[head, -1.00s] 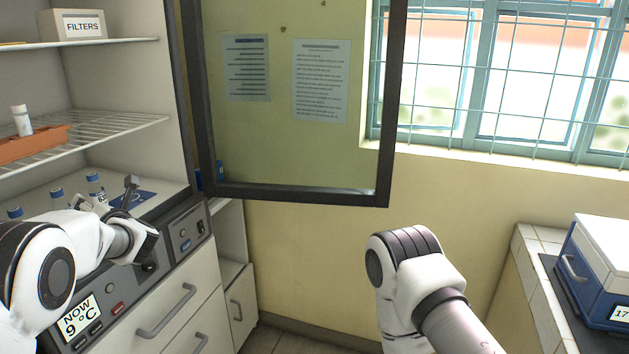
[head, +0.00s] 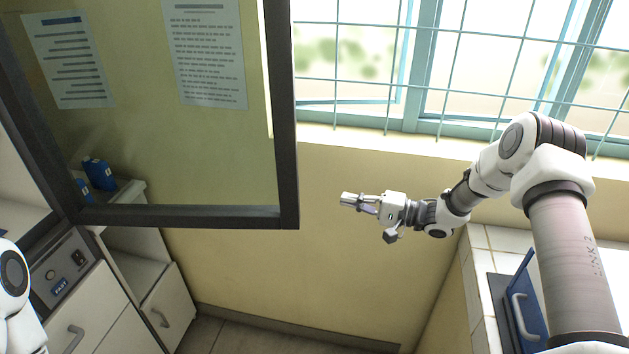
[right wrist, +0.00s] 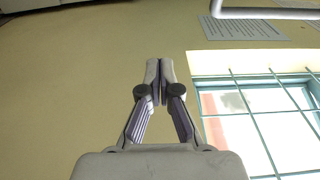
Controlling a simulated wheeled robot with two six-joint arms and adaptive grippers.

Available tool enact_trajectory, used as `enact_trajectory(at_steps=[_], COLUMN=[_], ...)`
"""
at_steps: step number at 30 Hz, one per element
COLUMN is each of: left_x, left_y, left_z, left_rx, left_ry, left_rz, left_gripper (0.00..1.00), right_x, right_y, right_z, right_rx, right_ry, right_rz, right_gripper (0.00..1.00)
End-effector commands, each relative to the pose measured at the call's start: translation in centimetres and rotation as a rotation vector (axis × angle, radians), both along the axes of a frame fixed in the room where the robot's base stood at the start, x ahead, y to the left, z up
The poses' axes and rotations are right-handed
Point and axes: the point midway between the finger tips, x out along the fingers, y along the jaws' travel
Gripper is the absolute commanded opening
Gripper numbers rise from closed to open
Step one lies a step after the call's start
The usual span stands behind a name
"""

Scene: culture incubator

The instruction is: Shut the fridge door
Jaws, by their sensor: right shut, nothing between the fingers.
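The fridge door (head: 289,130), a glass pane in a dark frame, stands wide open at the upper left of the head view. Its hinge side meets the fridge (head: 20,175) at the left. My right gripper (head: 350,199) is to the right of the door's free edge, apart from it in the picture, with its fingers pointing left. In the right wrist view its two fingers (right wrist: 159,62) are closed together with nothing between them. My left gripper is out of view; only a piece of my left arm shows at the left edge.
A barred window (head: 400,70) is in the yellow wall behind. Drawers and a small cabinet (head: 168,308) are at lower left. The floor between is clear.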

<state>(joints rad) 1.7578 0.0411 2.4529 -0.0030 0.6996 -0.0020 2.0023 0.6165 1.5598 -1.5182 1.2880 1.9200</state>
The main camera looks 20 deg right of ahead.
Motion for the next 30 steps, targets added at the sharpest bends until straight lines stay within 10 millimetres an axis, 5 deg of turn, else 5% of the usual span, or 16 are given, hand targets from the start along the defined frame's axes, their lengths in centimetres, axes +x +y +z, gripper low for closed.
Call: enact_trajectory(at_steps=[5, 18, 24, 30], left_x=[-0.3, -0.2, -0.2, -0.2], left_y=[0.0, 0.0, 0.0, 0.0], left_z=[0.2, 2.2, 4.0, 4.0], left_rx=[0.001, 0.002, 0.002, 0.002], left_ry=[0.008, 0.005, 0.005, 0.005], left_rz=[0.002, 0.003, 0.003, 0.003], left_gripper=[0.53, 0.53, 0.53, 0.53], right_x=[0.9, 6.9, 3.6, 2.9], right_y=[1.1, 8.1, 8.9, 9.2], right_z=[0.6, 0.7, 0.8, 0.6], right_rx=[-0.002, -0.002, 0.001, 0.000], right_ry=[-0.006, -0.006, -0.002, -0.005], right_rz=[0.003, 0.005, 0.000, 0.000], right_gripper=[0.00, 0.00, 0.00, 0.00])
